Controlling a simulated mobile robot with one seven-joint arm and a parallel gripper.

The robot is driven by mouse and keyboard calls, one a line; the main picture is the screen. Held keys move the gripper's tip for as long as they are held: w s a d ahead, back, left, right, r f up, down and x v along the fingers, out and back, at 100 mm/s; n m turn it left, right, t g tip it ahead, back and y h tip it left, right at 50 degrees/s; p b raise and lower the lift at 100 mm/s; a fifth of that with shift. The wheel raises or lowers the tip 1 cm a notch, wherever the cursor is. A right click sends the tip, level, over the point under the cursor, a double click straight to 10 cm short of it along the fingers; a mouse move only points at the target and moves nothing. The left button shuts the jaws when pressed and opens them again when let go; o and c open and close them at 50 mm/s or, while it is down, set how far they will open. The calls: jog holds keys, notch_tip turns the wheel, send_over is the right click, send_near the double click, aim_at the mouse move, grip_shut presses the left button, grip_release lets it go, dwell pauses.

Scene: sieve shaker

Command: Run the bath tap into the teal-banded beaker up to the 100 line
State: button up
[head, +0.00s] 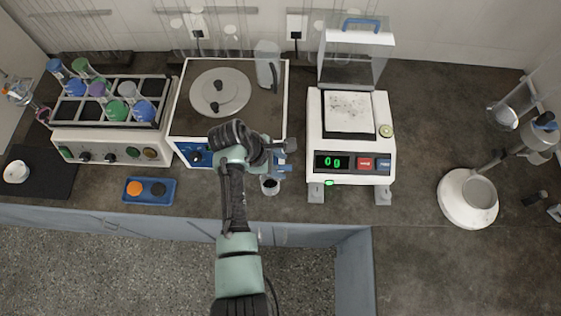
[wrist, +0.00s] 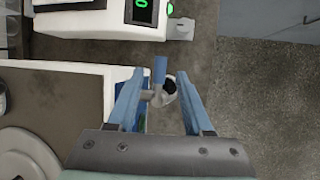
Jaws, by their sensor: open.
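The white water bath (head: 177,118) has a round grey lid and a blue front panel. My gripper (head: 287,158) is open and empty at its front right corner. In the wrist view, the blue tap handle (wrist: 160,69) and grey spout lie between the open fingers (wrist: 160,80), with gaps on both sides. In the head view my gripper largely hides the tap. A small round vessel (head: 270,186) stands on the counter just below my gripper. It also shows beside the spout in the wrist view (wrist: 170,92), with a dark inside. Its band, marks and water level cannot be made out.
A balance (head: 349,159) reading zero stands right of the bath. A flask rack (head: 110,137) stands left, with a blue tray (head: 149,190) holding orange and dark discs in front. A clear cylinder (head: 267,65) stands behind. Counter on the right is partly free before a white round-based device (head: 465,205).

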jog(key=shift+d+f, duration=0.2)
jog(key=shift+f, duration=0.25)
grip_shut()
dwell(1.2)
